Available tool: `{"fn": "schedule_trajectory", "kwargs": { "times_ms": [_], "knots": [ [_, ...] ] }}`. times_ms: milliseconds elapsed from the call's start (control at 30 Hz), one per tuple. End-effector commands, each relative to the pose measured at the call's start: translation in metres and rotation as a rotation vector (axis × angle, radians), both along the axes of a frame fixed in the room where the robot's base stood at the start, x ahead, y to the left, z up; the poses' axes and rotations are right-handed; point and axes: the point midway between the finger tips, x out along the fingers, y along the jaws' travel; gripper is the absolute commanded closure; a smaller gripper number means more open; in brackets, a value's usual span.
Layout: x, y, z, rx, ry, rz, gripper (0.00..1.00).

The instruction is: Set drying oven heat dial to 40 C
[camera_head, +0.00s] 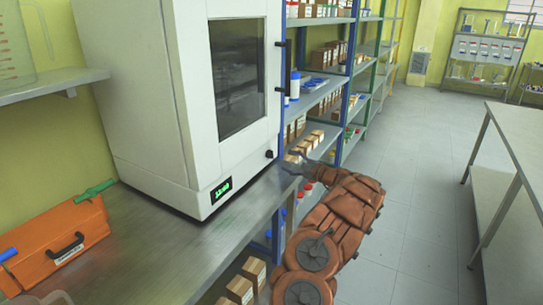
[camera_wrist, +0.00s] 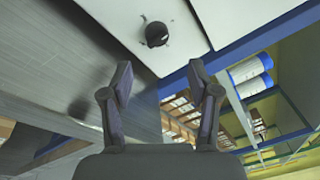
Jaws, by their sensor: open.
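The white drying oven (camera_head: 165,95) stands on the metal bench, with a dark glass door window (camera_head: 237,75). Its black heat dial (camera_head: 269,154) sits low on the front at the right, and a green lit display (camera_head: 222,189) is to the left of it. In the wrist view the round black dial (camera_wrist: 157,34) shows beyond the fingertips, on the white oven front. My gripper (camera_head: 290,160) is just right of the dial in the head view; in the wrist view its fingers (camera_wrist: 160,80) are spread apart, with nothing between them. The dial's markings cannot be read.
The bench (camera_head: 190,255) runs along the left, with an orange case (camera_head: 62,243) on it. Blue-framed shelves (camera_head: 322,85) with boxes and bottles stand behind and right of the oven, close to my gripper. The grey floor (camera_head: 425,150) at right is clear up to another table (camera_head: 515,140).

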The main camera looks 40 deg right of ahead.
Motion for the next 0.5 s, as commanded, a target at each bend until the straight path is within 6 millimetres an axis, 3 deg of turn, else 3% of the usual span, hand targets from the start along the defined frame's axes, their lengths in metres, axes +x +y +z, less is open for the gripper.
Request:
{"fn": "schedule_trajectory", "kwargs": {
  "times_ms": [300,500],
  "knots": [
    [0.048,0.014,0.001,-0.002,0.004,0.016,0.39],
    [0.067,0.016,0.0,-0.002,0.004,0.013,0.39]
  ]
}}
